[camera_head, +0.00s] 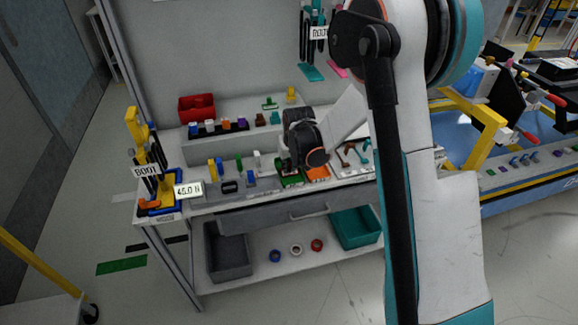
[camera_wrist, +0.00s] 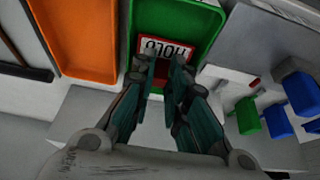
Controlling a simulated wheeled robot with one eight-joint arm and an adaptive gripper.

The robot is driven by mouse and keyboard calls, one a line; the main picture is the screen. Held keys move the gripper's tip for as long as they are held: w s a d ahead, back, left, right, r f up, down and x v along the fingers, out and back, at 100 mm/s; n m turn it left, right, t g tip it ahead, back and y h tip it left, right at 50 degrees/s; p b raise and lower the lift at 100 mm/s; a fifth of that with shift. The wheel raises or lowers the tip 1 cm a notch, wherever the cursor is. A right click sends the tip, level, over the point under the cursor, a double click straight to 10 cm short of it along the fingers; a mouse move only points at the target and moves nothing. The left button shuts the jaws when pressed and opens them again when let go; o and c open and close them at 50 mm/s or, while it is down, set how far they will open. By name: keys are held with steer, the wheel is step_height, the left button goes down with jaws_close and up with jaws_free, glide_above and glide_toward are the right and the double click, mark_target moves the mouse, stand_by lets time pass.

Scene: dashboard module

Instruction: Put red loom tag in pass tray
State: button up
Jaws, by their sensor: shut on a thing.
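The red loom tag (camera_wrist: 178,43) has a red border and a white face lettered HOLD, upside down in the wrist view. My gripper (camera_wrist: 164,64) has its teal fingers shut on the tag's near end, where a bit of red shows between the fingertips. The tag is over the near end of the green tray (camera_wrist: 218,22), which I take as the pass tray. I cannot tell whether the tag touches the tray floor. In the head view my gripper (camera_head: 289,166) is over the green tray (camera_head: 291,183), and the tag is hidden.
An orange tray (camera_head: 318,173) stands right beside the green one. Blue and green blocks (camera_wrist: 247,115) stand close by in the wrist view. A red bin (camera_head: 197,108) and a row of small coloured parts (camera_head: 218,127) are on the raised shelf behind.

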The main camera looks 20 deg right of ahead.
steer(key=shift+f, duration=0.25)
steer(key=shift+o, duration=1.4)
steer(key=shift+f, duration=0.1)
steer(key=o, duration=0.4)
steer(key=shift+o, duration=0.2)
steer(key=s+r+t+p, duration=0.1)
steer(key=s+r+p, duration=0.1)
steer(key=s+r, duration=0.85)
steer(key=s+r+p, duration=0.2)
steer(key=s+r, duration=0.5)
steer(key=r, duration=0.7)
steer(key=s+r+t, duration=0.1)
steer(key=s+r, duration=0.1)
steer(key=s, duration=1.4)
steer(key=shift+s+t, duration=0.3)
steer(key=shift+t, duration=0.1)
